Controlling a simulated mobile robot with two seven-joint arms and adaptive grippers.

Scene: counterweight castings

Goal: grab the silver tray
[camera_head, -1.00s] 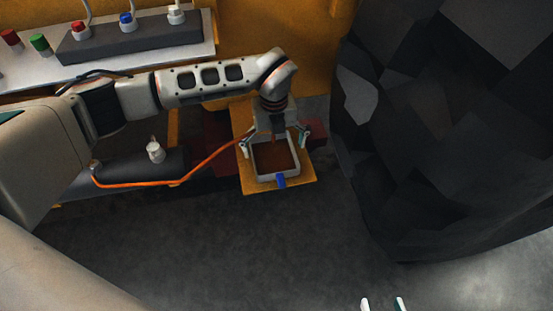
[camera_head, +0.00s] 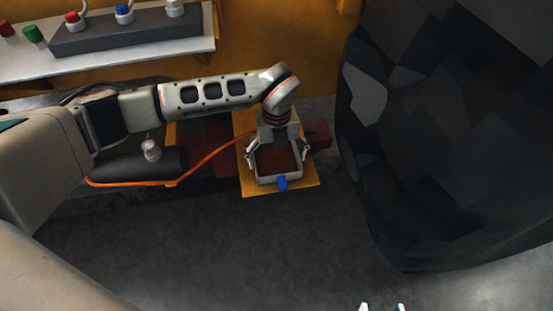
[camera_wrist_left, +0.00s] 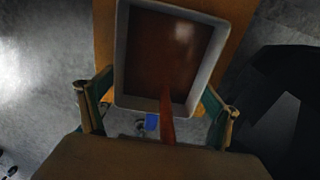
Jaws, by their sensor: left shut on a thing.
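The silver tray (camera_head: 264,181) is a shallow, square tray with a pale rim and a brown inside. It lies over a yellow-orange board, with a blue tab (camera_head: 282,184) at its near edge. My left gripper (camera_head: 277,152) comes down over the tray with a finger at each side, shut on it. In the left wrist view the tray's rim (camera_wrist_left: 121,55) shows between the fingers (camera_wrist_left: 160,106), with the blue tab below. Whether the tray touches the board cannot be told. Only the fingertips of my right gripper (camera_head: 382,307) show at the bottom edge, apart and empty.
A large dark faceted mass (camera_head: 440,130) stands close on the right. A pale shelf (camera_head: 110,62) at the upper left holds a dark block with coloured knobs. An orange cable (camera_head: 205,162) runs left of the tray. The grey floor (camera_head: 230,250) in front is clear.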

